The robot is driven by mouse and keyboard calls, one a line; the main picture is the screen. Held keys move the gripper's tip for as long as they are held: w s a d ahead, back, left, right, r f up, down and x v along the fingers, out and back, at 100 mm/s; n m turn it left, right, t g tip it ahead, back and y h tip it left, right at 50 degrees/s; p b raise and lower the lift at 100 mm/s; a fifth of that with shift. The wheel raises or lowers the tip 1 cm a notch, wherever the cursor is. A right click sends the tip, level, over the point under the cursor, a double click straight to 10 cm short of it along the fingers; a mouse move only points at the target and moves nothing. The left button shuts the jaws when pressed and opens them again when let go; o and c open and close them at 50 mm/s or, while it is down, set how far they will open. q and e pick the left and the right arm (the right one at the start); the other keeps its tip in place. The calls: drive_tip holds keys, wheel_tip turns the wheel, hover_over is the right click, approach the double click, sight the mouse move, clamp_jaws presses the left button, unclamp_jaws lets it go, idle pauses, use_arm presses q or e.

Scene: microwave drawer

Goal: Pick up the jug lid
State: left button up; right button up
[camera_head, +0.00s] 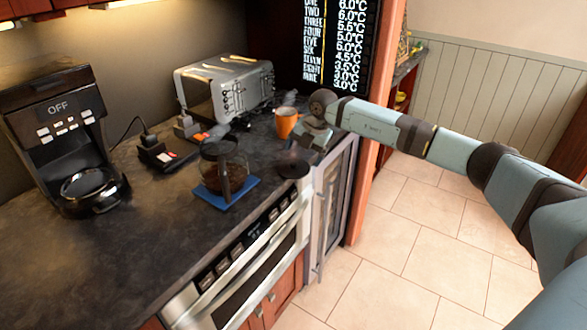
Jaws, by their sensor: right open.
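The jug lid (293,169) is a dark round disc with a small knob, lying on the dark countertop near its front edge. The glass jug (226,172), with dark brown contents, stands to its left on a blue mat (229,194). My right arm comes in from the right, and my right gripper (301,143) is just above and behind the lid, pointing down toward it. It is open; its fingers are small and partly hidden in this view. I see nothing held in it. A gap between fingers and lid is hard to judge. My left gripper is out of view.
An orange mug (286,122) stands just behind my right gripper. A toaster (226,88) is behind it, and a coffee maker (60,135) is at the left. Small dark devices with cables (160,153) lie between. The counter's front left (110,255) is clear.

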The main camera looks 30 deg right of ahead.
sight(298, 168)
drive_tip(key=x, duration=0.4)
drive_tip(key=shift+s+a+f, duration=0.15)
drive_tip(key=shift+a, duration=0.15)
drive_tip(key=shift+f, duration=0.5)
drive_tip(key=shift+r, duration=0.1)
drive_tip(key=c, duration=0.8)
